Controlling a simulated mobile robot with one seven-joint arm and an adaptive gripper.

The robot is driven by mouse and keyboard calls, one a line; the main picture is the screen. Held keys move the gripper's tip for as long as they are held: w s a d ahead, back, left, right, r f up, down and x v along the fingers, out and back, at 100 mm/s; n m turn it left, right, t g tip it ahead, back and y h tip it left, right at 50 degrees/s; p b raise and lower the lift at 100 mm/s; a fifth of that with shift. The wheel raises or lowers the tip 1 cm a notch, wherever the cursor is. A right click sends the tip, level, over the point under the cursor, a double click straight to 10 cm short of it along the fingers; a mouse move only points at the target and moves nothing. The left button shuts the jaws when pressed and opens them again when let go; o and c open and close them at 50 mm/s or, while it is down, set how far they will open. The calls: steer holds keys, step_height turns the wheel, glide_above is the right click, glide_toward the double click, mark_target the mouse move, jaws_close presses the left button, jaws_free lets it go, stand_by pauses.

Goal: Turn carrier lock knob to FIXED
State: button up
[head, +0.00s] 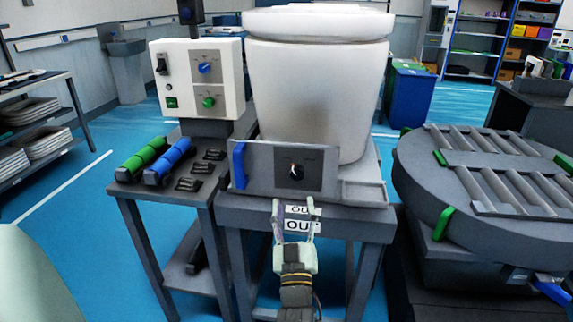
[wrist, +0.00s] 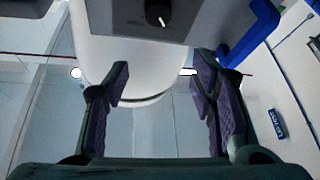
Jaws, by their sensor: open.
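My gripper (head: 294,218) is open and empty, below and in front of the panel, apart from the knob. In the wrist view the knob (wrist: 157,14) is at the top edge, beyond the spread fingertips (wrist: 162,80), with its white mark slanting toward the lower right.
A blue handle (head: 238,165) stands at the panel's left edge. Green and blue rollers (head: 143,158) and black clips lie on the left table. A control box (head: 200,78) with blue and green knobs stands behind. A round grey turntable (head: 480,180) is at right.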

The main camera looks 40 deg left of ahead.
mark_target(297, 178)
steer(key=shift+h, duration=0.6)
steer(key=w+a+p, duration=0.1)
steer(key=w, duration=0.1)
steer(key=w+a+p, duration=0.1)
steer(key=w+a, duration=0.1)
steer(key=w, duration=0.1)
steer(key=w+a+p, duration=0.1)
steer(key=w+a, duration=0.1)
steer(key=shift+w+a+r, duration=0.1)
steer(key=shift+w+r, duration=0.15)
steer(key=shift+w, duration=0.15)
steer(key=shift+w+a+r+p, duration=0.1)
steer(key=shift+w+a+p, duration=0.25)
steer(key=shift+w, duration=0.1)
steer(key=shift+c, duration=0.3)
steer(key=c, duration=1.1)
